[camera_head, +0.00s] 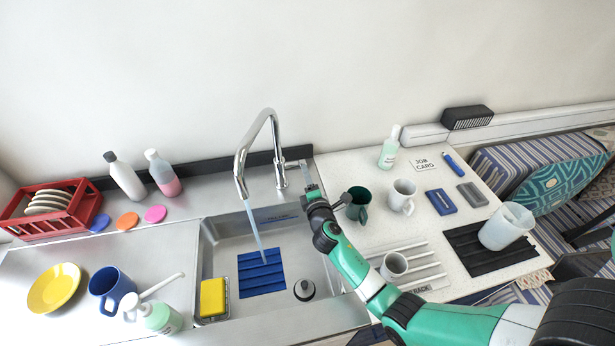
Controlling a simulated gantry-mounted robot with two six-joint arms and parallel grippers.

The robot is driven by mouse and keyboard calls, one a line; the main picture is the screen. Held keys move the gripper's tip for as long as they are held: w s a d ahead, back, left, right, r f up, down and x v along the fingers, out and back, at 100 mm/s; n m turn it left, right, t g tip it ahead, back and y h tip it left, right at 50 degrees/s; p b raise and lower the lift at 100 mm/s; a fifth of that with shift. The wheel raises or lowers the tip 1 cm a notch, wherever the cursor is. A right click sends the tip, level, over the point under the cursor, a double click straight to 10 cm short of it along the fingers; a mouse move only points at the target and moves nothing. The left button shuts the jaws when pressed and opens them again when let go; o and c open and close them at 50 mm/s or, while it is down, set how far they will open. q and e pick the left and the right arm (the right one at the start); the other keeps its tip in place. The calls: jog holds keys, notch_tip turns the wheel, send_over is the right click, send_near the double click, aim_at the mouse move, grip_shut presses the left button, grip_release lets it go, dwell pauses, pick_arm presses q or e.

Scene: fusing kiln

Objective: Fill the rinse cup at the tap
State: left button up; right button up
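The chrome tap (241,165) arches over the sink (225,235), and a stream of water (254,228) falls from its spout onto a blue ribbed mat (262,272) in the basin. My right gripper (307,176) is beside the tap's base, close to its side lever (293,164); whether it touches the lever or is open or shut is unclear. Several cups stand about: a dark green mug (358,205), a white mug (402,195), a pale cup (394,265) on the rack, and a blue mug (112,288). None is labelled as the rinse cup. My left gripper is out of view.
A frosted jug (506,226) stands on a black mat (466,250) at right. A yellow sponge (212,297) and a dark stopper (304,289) are in the sink. A pump bottle (160,318), yellow plate (54,288) and red dish rack (75,222) are at left.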

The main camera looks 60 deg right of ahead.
jog(key=shift+o, duration=0.2)
jog(key=shift+s+a, duration=0.25)
jog(key=shift+a, duration=0.05)
jog(key=p+v, duration=0.2)
jog(key=v, duration=0.9)
